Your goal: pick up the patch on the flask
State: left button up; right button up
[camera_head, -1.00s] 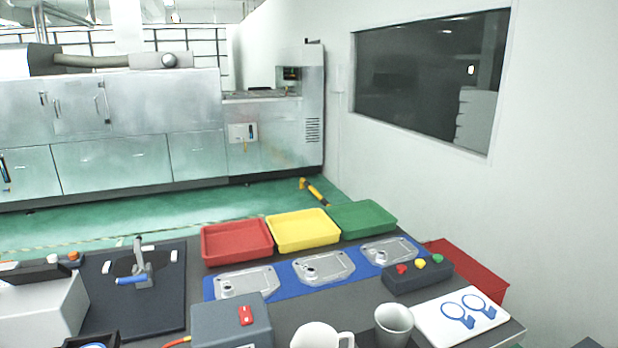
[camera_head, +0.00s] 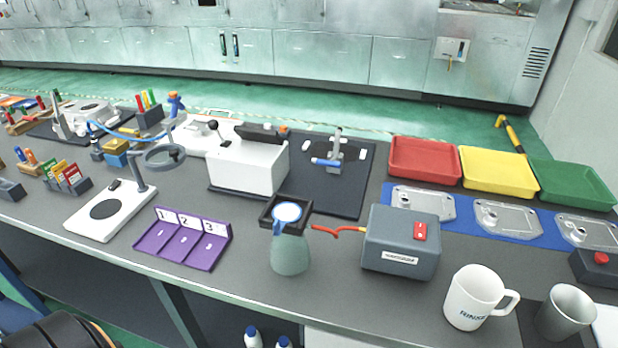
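A pale grey-green flask (camera_head: 290,258) stands upright near the front edge of the table, left of a grey box. A round patch (camera_head: 287,212), white with a blue rim and a blue tab, shows at the top of the flask. A dark square frame (camera_head: 304,230) surrounds the patch. I cannot tell whether the patch touches the flask or lies on the frame. Neither of my grippers is in view.
Right of the flask are the grey box (camera_head: 400,243) with a red switch and cable, a white mug (camera_head: 472,298) and a grey cup (camera_head: 564,312). A purple numbered tray (camera_head: 178,249) lies to the left. A white machine (camera_head: 247,165) stands behind.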

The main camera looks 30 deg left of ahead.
aim_at(283, 214)
jog(key=u, duration=1.1)
